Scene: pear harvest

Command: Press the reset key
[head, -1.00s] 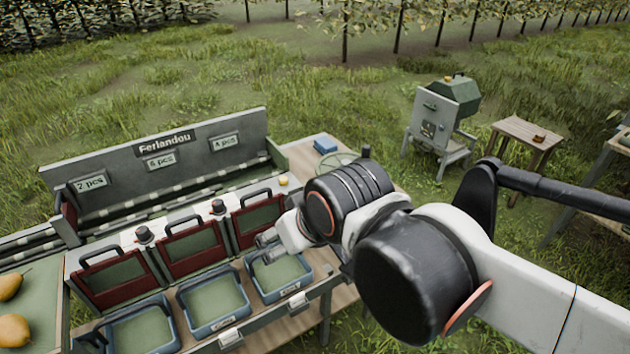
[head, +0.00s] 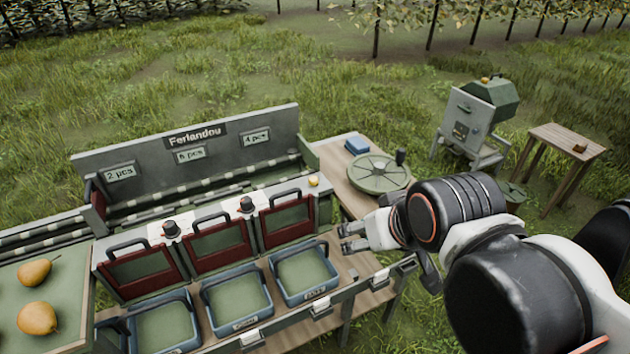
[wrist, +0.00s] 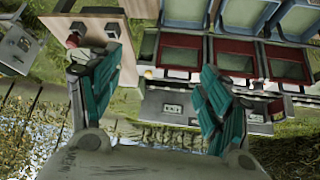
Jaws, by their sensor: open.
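No key marked reset can be read in these views. A small yellow button (head: 313,181) sits at the right end of the sorting bench's white top strip, above the right red gate. Two dark knobs (head: 170,229) (head: 246,204) stand along the same strip. A grey box with a green drum (head: 462,130) stands on the grass at the right and has a small panel on its front. My gripper (head: 345,238) is open and empty, right of the red gates, near the right blue tray. Its spread teal fingers show in the wrist view (wrist: 160,85).
Three blue trays (head: 237,321) stand before the red gates (head: 220,241). Pears (head: 36,318) lie on a green surface at left. A round green disc with a crank (head: 379,174) and a blue block (head: 357,144) sit on the wooden table. A small wooden table (head: 561,139) stands farther right.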

